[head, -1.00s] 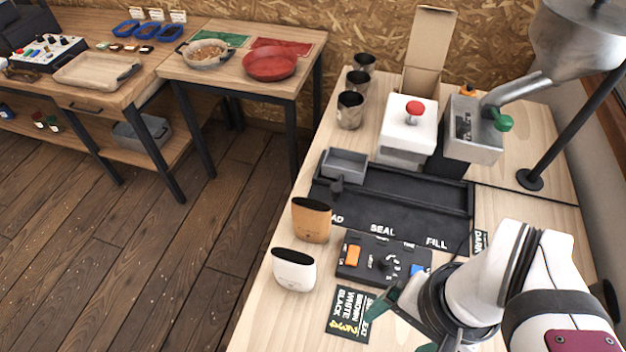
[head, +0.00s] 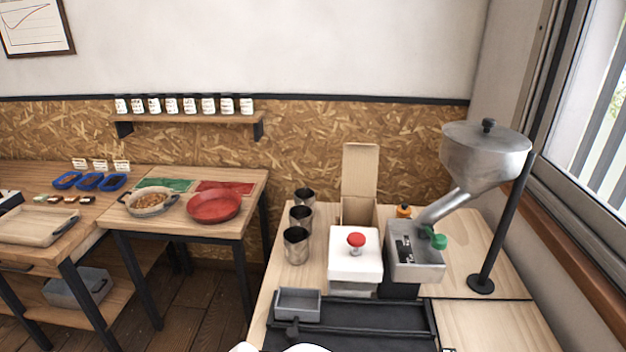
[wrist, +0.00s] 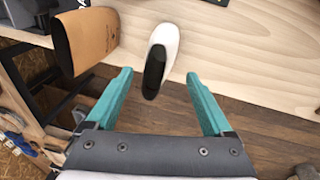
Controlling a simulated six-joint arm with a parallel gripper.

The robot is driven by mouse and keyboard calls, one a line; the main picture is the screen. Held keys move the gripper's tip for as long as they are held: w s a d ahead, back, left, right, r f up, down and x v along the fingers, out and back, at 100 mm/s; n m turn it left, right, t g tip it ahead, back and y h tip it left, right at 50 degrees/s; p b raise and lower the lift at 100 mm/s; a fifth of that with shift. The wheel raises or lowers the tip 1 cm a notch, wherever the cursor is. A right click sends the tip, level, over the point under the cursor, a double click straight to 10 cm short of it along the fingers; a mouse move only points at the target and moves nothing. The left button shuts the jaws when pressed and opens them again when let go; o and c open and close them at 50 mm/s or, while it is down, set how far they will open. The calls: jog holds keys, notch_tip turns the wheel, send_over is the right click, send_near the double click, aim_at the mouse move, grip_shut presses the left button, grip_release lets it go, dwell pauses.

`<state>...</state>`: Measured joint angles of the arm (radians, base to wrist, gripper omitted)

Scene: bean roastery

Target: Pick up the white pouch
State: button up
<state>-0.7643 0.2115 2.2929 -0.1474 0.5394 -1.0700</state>
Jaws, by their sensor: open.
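The white pouch (wrist: 165,42) shows in the wrist view, upright on the pale wooden table, with its dark open mouth toward the camera. My gripper (wrist: 158,76) is open, its two teal fingers spread wide. The pouch appears in the gap between the fingertips and beyond them, with space on both sides. I cannot tell how far it is in depth. The brown pouch (wrist: 86,42) stands to its left, just beyond the left finger. Neither pouch is in the head view now.
In the head view, a black tray (head: 385,325) holds a small grey bin (head: 298,304). Behind it stand a white box with a red knob (head: 355,268), several metal cups (head: 296,247) and a hopper (head: 486,158) on a pole. In the wrist view, the table ends near the pouch, with floor beyond.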

jog(key=f, duration=0.3)
jog(key=shift+w+f, duration=0.15)
jog(key=shift+w, duration=0.2)
grip_shut()
